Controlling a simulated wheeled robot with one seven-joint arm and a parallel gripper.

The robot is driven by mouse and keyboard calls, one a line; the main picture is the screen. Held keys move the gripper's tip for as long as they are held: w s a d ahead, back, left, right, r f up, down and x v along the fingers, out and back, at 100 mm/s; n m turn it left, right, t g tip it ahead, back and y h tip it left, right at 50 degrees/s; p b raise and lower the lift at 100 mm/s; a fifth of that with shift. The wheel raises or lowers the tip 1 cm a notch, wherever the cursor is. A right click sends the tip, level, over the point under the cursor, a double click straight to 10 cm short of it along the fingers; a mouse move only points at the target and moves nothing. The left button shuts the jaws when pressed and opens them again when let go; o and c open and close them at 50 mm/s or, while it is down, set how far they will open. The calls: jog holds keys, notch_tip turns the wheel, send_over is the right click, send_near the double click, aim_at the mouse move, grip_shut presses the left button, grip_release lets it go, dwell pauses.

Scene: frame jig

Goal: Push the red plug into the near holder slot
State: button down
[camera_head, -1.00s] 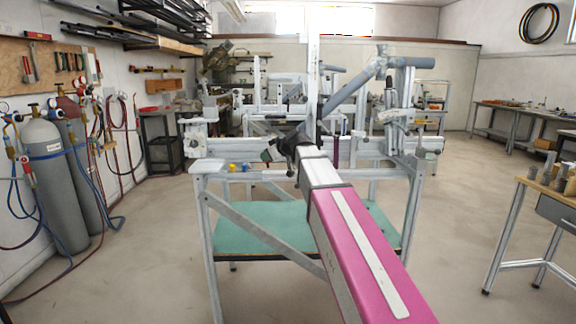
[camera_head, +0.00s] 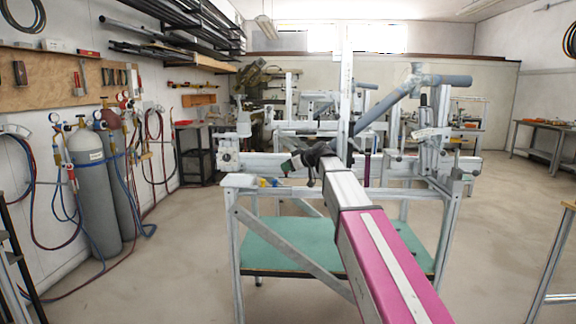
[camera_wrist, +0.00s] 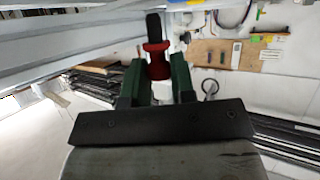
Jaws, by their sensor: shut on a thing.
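My gripper (camera_wrist: 157,82) is shut on the red plug (camera_wrist: 157,62) in the wrist view; its two green fingers stand on either side of it. The plug has a red flanged body and a black end pointing away from the palm. A white part shows between the fingers. In the head view my gripper (camera_head: 290,166) is small and dark, over the near left part of the grey metal frame jig (camera_head: 250,183). The plug is too small to make out there. I cannot make out the near holder slot in either view.
A thick grey tube (camera_head: 385,98) slants over the jig's right side. A green shelf (camera_head: 290,245) lies below. Gas cylinders (camera_head: 92,190) stand at left; floor around is clear.

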jog(key=shift+f, duration=1.9)
jog(key=shift+f, duration=1.3)
jog(key=c, duration=0.9)
grip_release()
jog(key=v, duration=1.1)
jog(key=shift+f, duration=0.1)
